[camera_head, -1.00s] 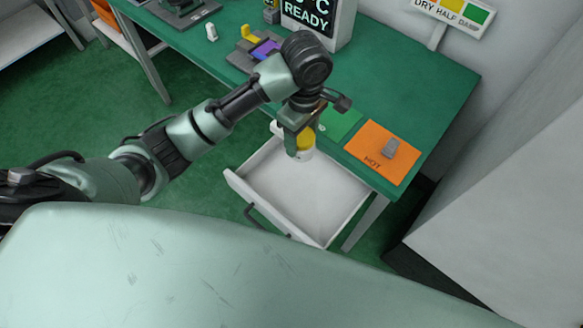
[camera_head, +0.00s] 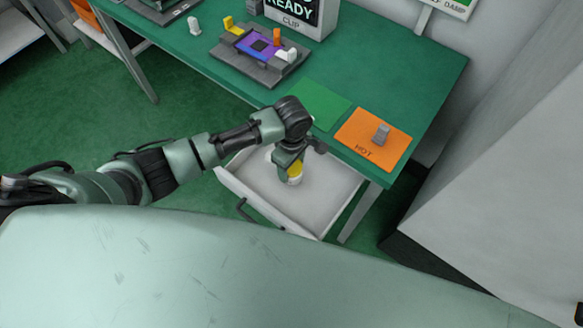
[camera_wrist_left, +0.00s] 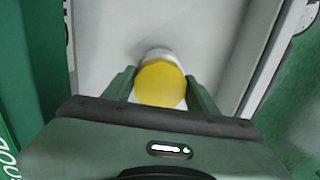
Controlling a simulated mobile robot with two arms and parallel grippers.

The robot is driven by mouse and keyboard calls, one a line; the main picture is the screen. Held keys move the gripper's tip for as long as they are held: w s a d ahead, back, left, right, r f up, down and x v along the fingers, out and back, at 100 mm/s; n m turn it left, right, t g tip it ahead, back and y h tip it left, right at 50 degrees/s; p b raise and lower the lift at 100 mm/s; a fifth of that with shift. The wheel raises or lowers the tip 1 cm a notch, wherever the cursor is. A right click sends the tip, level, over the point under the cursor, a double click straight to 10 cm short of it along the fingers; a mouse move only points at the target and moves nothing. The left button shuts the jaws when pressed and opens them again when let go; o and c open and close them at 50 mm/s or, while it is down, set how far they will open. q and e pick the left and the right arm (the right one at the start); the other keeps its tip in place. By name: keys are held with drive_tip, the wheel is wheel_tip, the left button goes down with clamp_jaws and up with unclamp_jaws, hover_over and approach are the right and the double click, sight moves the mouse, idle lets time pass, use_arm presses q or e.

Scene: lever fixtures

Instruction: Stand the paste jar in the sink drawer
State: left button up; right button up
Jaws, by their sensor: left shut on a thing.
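The paste jar is white with a yellow lid (camera_wrist_left: 160,84); in the head view the jar (camera_head: 295,176) shows just below my left gripper (camera_head: 291,165). In the left wrist view, the two fingers of my left gripper (camera_wrist_left: 160,90) are on either side of the jar, shut on it. The white drawer (camera_head: 325,207) is pulled out below the table, and the jar is inside its outline, low over or on its floor. I cannot tell whether the jar's base touches the floor. The jar looks roughly upright. My right gripper is not in view.
The green table (camera_head: 420,80) is above the drawer, with an orange HOT mat (camera_head: 360,138) holding a grey block (camera_head: 381,134), a green mat (camera_head: 318,103) and a grey fixture (camera_head: 255,60). A dark handle (camera_head: 244,210) is on the drawer's front. The drawer floor around the jar is bare.

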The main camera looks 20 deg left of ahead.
use_arm(q)
drive_tip(key=shift+f, duration=0.85)
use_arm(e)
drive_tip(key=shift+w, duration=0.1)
use_arm(q)
drive_tip(key=shift+f, duration=0.1)
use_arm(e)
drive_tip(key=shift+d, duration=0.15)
use_arm(q)
drive_tip(key=o, duration=1.5)
drive_tip(key=shift+c, duration=0.2)
drive_tip(key=shift+o, duration=0.6)
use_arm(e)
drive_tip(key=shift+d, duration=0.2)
use_arm(q)
wheel_tip(320, 180, up, 12)
drive_tip(key=shift+r+p, duration=0.15)
drive_tip(key=shift+p, duration=0.25)
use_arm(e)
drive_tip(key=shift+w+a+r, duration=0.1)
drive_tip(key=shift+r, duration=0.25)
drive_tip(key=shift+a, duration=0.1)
